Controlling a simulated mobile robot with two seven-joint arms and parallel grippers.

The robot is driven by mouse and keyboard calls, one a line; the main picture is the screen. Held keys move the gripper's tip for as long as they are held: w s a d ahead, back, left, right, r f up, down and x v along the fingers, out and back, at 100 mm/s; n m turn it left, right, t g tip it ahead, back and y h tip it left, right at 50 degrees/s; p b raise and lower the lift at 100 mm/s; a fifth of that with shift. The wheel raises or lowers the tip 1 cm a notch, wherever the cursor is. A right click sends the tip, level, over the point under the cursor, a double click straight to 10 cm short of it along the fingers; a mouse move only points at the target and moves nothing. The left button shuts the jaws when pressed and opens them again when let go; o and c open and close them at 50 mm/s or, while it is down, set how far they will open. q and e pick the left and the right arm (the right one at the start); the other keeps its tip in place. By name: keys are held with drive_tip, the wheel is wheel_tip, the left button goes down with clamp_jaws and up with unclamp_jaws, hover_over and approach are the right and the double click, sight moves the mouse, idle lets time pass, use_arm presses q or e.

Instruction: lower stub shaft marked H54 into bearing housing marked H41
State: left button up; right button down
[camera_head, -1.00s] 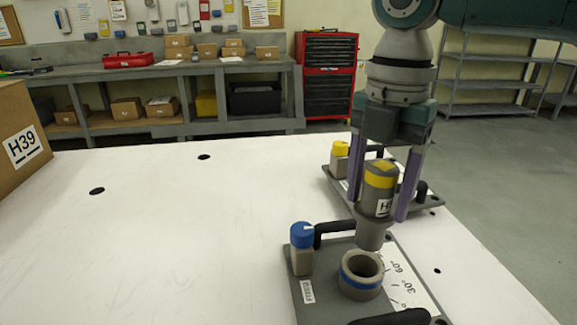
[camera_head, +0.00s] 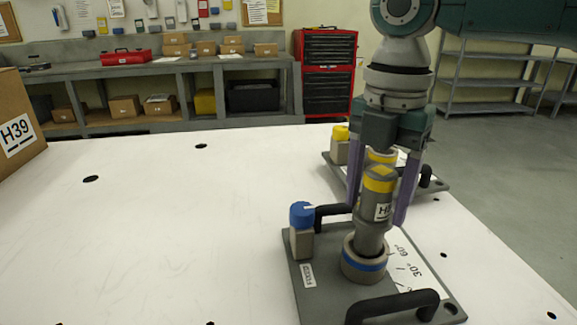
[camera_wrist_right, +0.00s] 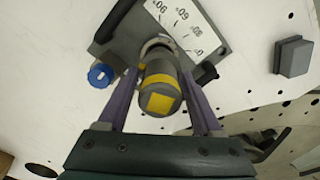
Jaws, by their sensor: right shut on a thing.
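The stub shaft (camera_head: 373,212) is grey with yellow bands and a partly hidden label starting with H. My right gripper (camera_head: 378,204) is shut on it, one purple finger on each side, holding it about upright. The bearing housing (camera_head: 362,268) is a grey ring with a blue band on a grey plate (camera_head: 318,305). The shaft's lower end is at the ring's mouth; I cannot tell how deep. The right wrist view shows the shaft's yellow-marked top (camera_wrist_right: 160,103) and part of the housing rim (camera_wrist_right: 157,42) beyond it. The plate's small label is not readable. My left gripper is not in view.
The plate carries a blue-capped post (camera_head: 302,228), black handles (camera_head: 392,305) and an angle scale (camera_head: 408,262). A second plate (camera_head: 432,187) with a yellow-capped post (camera_head: 340,146) stands behind. A box marked H39 (camera_head: 18,130) is at the left. The white table's left and middle are clear.

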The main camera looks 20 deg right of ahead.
sight(381, 170)
drive_tip(key=shift+f+b, duration=0.9)
drive_tip(key=shift+f, duration=1.35)
unclamp_jaws()
wheel_tip(381, 170, up, 10)
